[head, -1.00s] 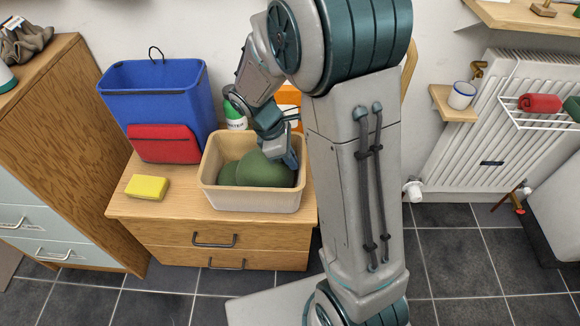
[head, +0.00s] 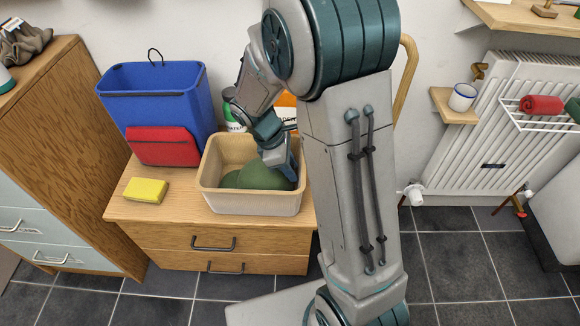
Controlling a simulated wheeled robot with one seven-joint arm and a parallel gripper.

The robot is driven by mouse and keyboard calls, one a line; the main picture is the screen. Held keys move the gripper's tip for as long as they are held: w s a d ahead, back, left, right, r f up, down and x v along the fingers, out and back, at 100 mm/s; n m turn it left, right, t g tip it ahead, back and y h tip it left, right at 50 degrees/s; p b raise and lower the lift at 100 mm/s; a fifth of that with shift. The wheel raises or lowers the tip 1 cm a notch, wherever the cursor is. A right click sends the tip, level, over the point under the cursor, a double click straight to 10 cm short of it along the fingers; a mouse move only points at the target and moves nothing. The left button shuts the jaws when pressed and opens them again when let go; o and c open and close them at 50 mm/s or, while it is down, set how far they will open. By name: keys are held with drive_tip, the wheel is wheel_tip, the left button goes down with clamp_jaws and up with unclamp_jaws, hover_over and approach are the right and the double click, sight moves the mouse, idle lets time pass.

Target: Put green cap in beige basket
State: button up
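The green cap (head: 262,176) lies inside the beige basket (head: 250,203), below its rim. The basket stands on the wooden drawer cabinet. My gripper (head: 288,168) reaches down into the basket at its right side, at the cap's upper right. Its fingertips are hard to make out against the cap and basket wall, so I cannot tell whether it is open or shut on the cap.
A blue bin (head: 160,98) with a red pouch (head: 163,146) on its front stands left of the basket. A yellow sponge (head: 146,190) lies at the cabinet's front left. A green bottle (head: 233,118) and an orange-and-white item (head: 286,102) are behind the basket.

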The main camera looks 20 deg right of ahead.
drive_tip(key=p+v, duration=0.4)
drive_tip(key=v, duration=0.8)
drive_tip(key=s+d+r+m+t+y, duration=0.1)
drive_tip(key=s+d+r+m+y, duration=0.1)
drive_tip(key=s+m, duration=0.5)
drive_tip(key=s+d+r+m+t+y, duration=0.1)
drive_tip(key=s+d+r+m+y, duration=0.1)
drive_tip(key=s+m, duration=0.5)
drive_tip(key=shift+s+t, duration=0.3)
drive_tip(key=shift+s, duration=0.3)
drive_tip(key=shift+d, duration=0.1)
